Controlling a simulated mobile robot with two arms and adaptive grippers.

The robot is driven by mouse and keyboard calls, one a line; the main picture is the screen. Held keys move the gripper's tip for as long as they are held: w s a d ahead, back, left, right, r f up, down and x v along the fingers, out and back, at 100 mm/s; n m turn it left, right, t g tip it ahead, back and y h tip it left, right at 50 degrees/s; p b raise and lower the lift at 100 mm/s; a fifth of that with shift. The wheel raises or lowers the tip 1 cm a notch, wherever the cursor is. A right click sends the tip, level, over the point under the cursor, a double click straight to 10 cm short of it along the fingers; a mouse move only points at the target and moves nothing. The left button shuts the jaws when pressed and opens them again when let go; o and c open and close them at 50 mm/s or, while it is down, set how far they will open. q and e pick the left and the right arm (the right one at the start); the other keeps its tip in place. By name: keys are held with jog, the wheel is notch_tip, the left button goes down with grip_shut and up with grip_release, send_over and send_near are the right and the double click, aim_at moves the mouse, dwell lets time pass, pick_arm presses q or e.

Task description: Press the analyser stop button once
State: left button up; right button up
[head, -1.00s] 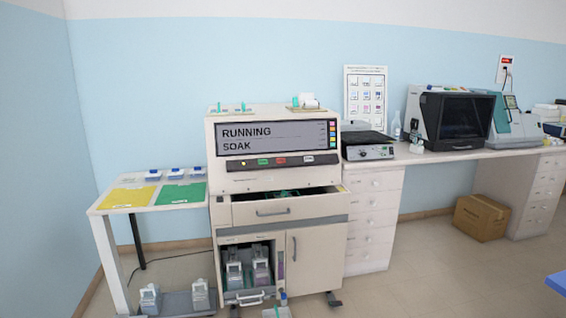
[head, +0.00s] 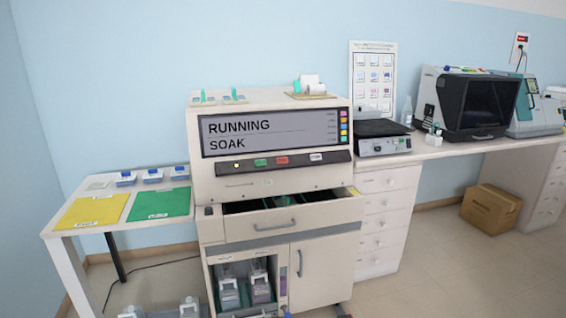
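The analyser (head: 230,187) is a beige cabinet standing in the middle of the head view. Its screen (head: 272,132) reads RUNNING and SOAK. Below the screen is a dark button strip (head: 216,168) with a small lit yellow light, a green button (head: 261,162), a red button (head: 282,160) and a white button (head: 316,157). The labels on the buttons are too small to read; the red one may be the stop button. A drawer (head: 283,225) under the strip is partly open. Neither of my grippers shows in the view.
A side table (head: 92,228) at left holds a yellow mat (head: 93,212), a green mat (head: 160,204) and small blue-and-white boxes. A bench (head: 432,149) at right carries instruments. A cardboard box (head: 490,208) sits under it. Bottles stand in the analyser's lower compartment.

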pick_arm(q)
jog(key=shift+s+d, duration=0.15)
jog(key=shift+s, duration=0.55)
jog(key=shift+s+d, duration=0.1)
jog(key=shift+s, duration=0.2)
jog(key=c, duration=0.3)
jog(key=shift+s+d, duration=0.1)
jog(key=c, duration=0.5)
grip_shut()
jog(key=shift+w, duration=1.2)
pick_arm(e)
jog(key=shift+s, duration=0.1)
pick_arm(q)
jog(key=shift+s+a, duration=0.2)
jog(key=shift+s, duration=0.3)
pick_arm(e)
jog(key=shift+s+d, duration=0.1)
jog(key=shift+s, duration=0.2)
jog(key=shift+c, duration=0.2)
